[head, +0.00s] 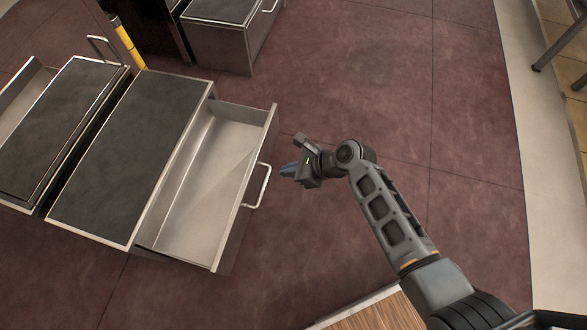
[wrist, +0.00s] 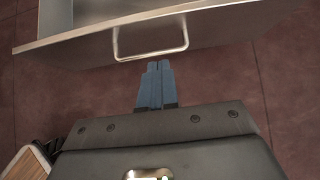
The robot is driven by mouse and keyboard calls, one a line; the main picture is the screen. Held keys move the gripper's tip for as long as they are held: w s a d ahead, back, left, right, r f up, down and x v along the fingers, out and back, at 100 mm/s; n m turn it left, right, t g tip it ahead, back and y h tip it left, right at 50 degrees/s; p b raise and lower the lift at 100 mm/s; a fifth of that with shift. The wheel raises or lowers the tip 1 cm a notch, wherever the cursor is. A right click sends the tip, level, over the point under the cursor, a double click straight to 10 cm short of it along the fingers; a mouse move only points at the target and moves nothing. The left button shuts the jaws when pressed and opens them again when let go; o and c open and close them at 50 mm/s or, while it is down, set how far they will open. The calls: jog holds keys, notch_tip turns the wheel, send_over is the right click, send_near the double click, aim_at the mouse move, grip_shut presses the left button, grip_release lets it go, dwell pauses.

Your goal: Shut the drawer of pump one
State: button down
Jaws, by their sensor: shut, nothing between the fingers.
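An open metal drawer (head: 205,180) sticks out to the right from a low cabinet with a dark top (head: 135,150). The drawer is empty inside. Its front carries a bar handle (head: 262,188), which also shows in the wrist view (wrist: 150,55). I cannot tell from any label which pump this is. My gripper (head: 287,170) is just right of the drawer front, near the handle, and appears apart from it. In the wrist view its blue fingers (wrist: 156,80) are together and empty, pointing at the handle's bar.
Another dark-topped unit (head: 60,125) stands at the left with an open drawer (head: 22,95) at its far side. A further cabinet (head: 225,35) stands at the back, near a yellow post (head: 128,42). A wooden-topped surface (head: 370,312) is at the bottom. The reddish floor (head: 400,90) at right is clear.

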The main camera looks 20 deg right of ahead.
aim_at(253, 172)
jog(key=w+a+f+b, duration=0.1)
jog(key=a, duration=0.1)
jog(key=w+a+f+b, duration=0.1)
jog(key=w+f, duration=0.1)
jog(key=w+a+f+b, duration=0.1)
jog(key=a+b, duration=0.1)
jog(key=shift+w+a+f, duration=0.15)
jog(key=shift+w+a, duration=0.05)
jog(key=shift+a, duration=0.1)
jog(key=shift+w+a, duration=0.25)
jog(key=shift+a, duration=0.15)
